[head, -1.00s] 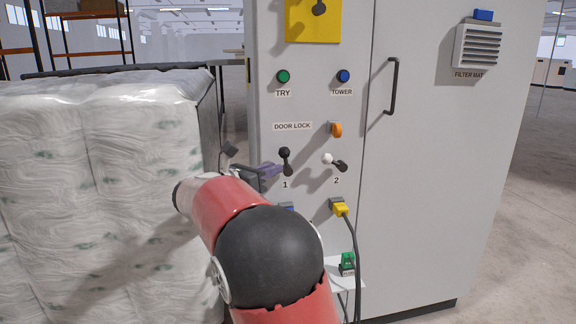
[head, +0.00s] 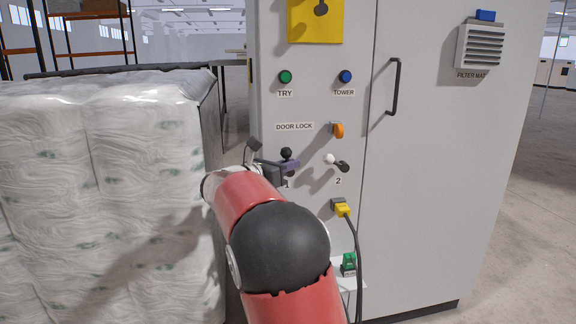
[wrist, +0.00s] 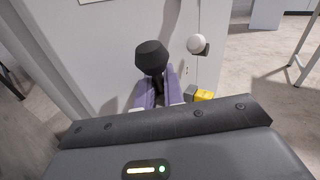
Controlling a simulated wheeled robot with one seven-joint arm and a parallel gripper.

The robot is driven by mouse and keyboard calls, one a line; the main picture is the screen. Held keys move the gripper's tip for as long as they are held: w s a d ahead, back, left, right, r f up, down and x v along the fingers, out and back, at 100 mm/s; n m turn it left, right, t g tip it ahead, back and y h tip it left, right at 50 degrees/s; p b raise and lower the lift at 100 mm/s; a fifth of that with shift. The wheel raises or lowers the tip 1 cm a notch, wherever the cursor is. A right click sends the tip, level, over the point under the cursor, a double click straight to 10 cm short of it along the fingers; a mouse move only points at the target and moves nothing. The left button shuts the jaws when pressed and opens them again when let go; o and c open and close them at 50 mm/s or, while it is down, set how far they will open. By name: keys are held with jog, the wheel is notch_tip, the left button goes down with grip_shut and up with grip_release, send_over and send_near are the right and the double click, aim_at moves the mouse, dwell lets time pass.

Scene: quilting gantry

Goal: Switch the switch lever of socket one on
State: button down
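The socket one switch lever (head: 287,153) has a black round knob and sits above the label "1" on the grey cabinet. Its knob points up. It also shows in the wrist view as a dark knob (wrist: 151,57). My gripper (head: 288,166), with purple fingers, is at the lever just below the knob. In the wrist view, my gripper (wrist: 160,88) has one finger on each side of the dark stem. The fingers look parted, and whether they touch the stem is unclear. The socket below lever one is hidden by my arm.
The second lever (head: 329,159), with a white knob, is close to the right. Below it is a yellow plug (head: 342,209) with a hanging black cable. An orange door-lock knob (head: 337,130) is above. Wrapped white bales (head: 110,180) stand close on the left.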

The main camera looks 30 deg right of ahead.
jog(key=shift+r+m+y+p, duration=0.3)
jog(key=shift+r+y+p, duration=0.1)
jog(key=shift+p, duration=0.7)
jog(key=shift+d+p, duration=0.1)
jog(key=shift+p, duration=0.4)
jog(key=shift+f+m+y+p, duration=0.3)
jog(key=shift+f+y, duration=0.1)
jog(key=shift+y, duration=0.1)
jog(key=c, duration=1.9)
grip_release()
jog(key=v, duration=0.7)
jog(key=shift+s+a, duration=0.15)
jog(key=shift+a, duration=0.2)
